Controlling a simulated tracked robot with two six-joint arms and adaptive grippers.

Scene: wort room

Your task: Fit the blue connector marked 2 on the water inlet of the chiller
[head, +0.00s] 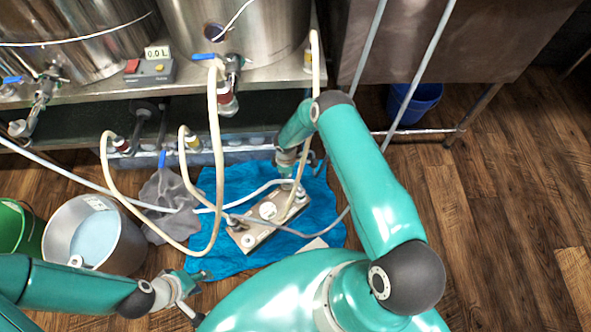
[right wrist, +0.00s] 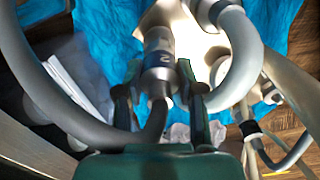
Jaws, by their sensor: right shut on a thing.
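The chiller (head: 262,229), a pale flat plate with round ports, lies on a blue cloth in the head view. In the right wrist view, its pale plate (right wrist: 195,45) is partly hidden by hoses. My right gripper (right wrist: 163,88) is shut on the blue connector marked 2 (right wrist: 159,60), a grey fitting with a blue band. A grey hose runs from it between the fingers. Its far end is close to the chiller; I cannot tell whether it is seated on the water inlet. My left gripper (head: 203,296) is open and empty at the lower left, apart from the chiller.
Hoses loop around the chiller and up to the steel kettles (head: 240,25). A steel pot (head: 120,255) and a green bucket (head: 28,232) stand at the left. A grey rag (head: 165,200) lies beside the blue cloth (head: 325,235).

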